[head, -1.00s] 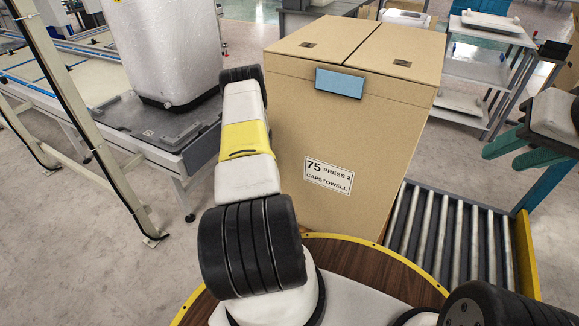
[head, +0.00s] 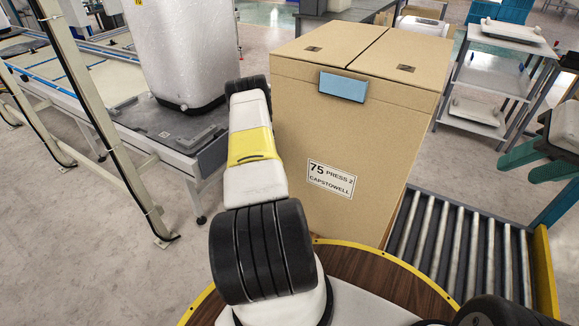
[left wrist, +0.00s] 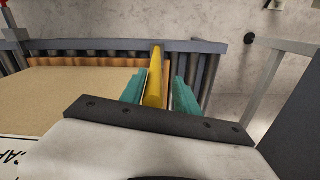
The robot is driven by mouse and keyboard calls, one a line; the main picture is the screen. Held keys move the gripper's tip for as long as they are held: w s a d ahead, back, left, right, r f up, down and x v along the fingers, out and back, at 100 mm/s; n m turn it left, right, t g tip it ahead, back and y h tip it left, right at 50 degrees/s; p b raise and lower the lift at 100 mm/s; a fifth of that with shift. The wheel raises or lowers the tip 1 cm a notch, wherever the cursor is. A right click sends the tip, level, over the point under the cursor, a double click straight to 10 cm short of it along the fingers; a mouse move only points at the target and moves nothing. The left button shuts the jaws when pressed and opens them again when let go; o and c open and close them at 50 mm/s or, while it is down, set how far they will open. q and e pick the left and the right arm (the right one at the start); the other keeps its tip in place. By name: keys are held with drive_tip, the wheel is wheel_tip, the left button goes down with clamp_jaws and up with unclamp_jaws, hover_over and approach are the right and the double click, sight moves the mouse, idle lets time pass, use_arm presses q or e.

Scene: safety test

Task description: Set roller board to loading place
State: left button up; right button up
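The roller board (head: 436,235), with metal rollers and a yellow side rail (head: 545,275), is at lower right in the head view. A large brown box labelled "75 PRESS 2 CAPSTOWELL" (head: 345,130) stands at its left end and hides part of it. My right gripper (head: 525,165), with teal fingers, is open and empty above the right side of the roller board. My left gripper (left wrist: 157,92) is hidden behind the box in the head view. In the left wrist view its teal fingers stand apart on either side of a yellow bar (left wrist: 156,72), with small gaps showing.
A conveyor table (head: 190,160) with a white container (head: 180,45) stands at left. A grey shelf trolley (head: 492,75) is at back right. A round wooden top with a yellow rim (head: 370,262) is in front of the box. Grey floor is free at lower left.

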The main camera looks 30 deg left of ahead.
use_arm(q)
drive_tip(key=shift+d+r, duration=0.1)
drive_tip(key=shift+d, duration=0.05)
wheel_tip(320, 180, up, 8)
drive_tip(key=shift+f, duration=0.2)
idle(0.4)
idle(0.4)
